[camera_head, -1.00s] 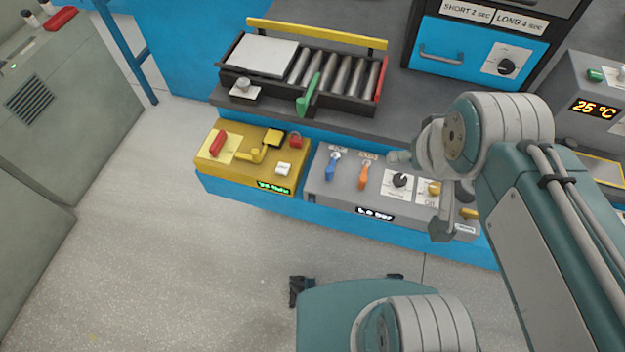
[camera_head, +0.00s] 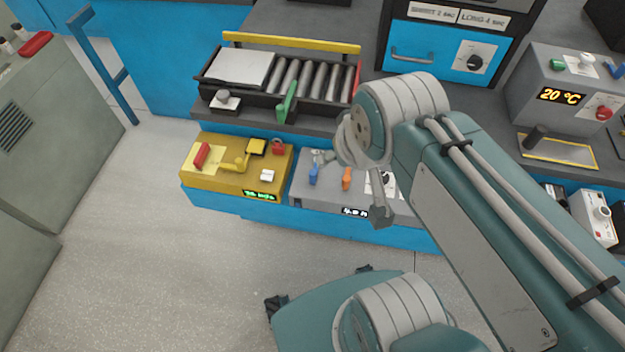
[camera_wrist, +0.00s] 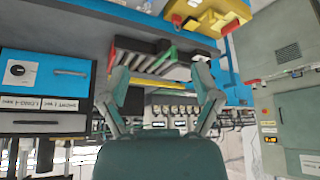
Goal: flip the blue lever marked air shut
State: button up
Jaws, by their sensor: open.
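The blue lever (camera_head: 313,174) stands on the left part of a low grey panel (camera_head: 330,194) in the head view, with an orange lever (camera_head: 346,178) to its right. My wrist is just to the right of and above these levers and covers part of the panel. The lever's marking is too small to read. In the wrist view my gripper (camera_wrist: 163,88) has its two fingers spread wide with nothing between them. The blue lever does not show in the wrist view.
A yellow panel (camera_head: 215,178) with a red lever adjoins on the left. Behind stands a roller rack (camera_head: 315,82) with a green lever (camera_head: 287,103). A blue-fronted unit (camera_head: 435,52) is at the back right.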

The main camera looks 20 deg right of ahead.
jog(key=shift+w, duration=0.15)
jog(key=c, duration=0.5)
jog(key=shift+w+f+m+g, duration=0.2)
jog(key=shift+w+m+g, duration=0.05)
jog(key=shift+m+g, duration=0.05)
grip_shut()
jog(key=w+d+f+m+g+y, duration=0.2)
jog(key=w+d+f+m+y, duration=0.2)
jog(key=w+d+f+m, duration=0.3)
jog(key=w+d+f+m+g+y, duration=0.2)
jog(key=w+d+f+m+y, duration=0.3)
jog(key=f+m, duration=0.6)
jog(key=w+d+f, duration=0.2)
jog(key=d+f, duration=0.1)
jog(key=shift+w+d+g, duration=0.15)
jog(key=shift+w+g, duration=0.05)
jog(key=shift+g, duration=0.1)
